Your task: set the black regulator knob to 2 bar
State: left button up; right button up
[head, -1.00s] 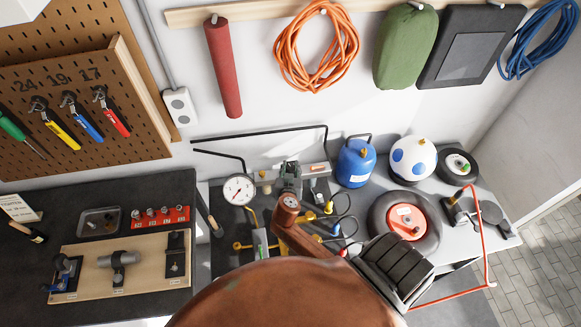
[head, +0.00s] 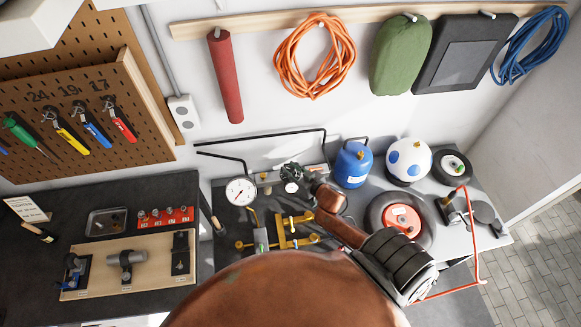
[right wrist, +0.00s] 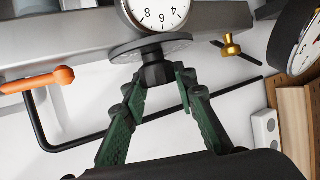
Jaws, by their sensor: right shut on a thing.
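The black regulator knob (right wrist: 155,72) shows in the right wrist view, below a dark round disc and a white dial (right wrist: 158,14) with the numbers 8, 6 and 4 in sight. The dial's needle cannot be made out. My right gripper (right wrist: 157,84) has its green-black fingers on both sides of the knob and is shut on it. In the head view my right gripper (head: 291,171) is small and dark at the back of the bench, and it hides the knob. A small white dial (head: 291,187) shows just beside it. My left gripper is not in view.
A larger gauge (head: 241,191) stands left of the gripper. Yellow piping (head: 290,232) lies in front. A blue gas bottle (head: 353,166), a white-and-blue ball-shaped tank (head: 408,162) and a wheel (head: 384,213) stand to the right. An orange lever (right wrist: 40,80) shows in the wrist view.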

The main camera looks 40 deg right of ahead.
jog(key=shift+n+y, duration=0.3)
jog(key=o, duration=1.2)
jog(key=shift+w, duration=0.1)
jog(key=shift+c, duration=0.2)
jog(key=v, duration=1.2)
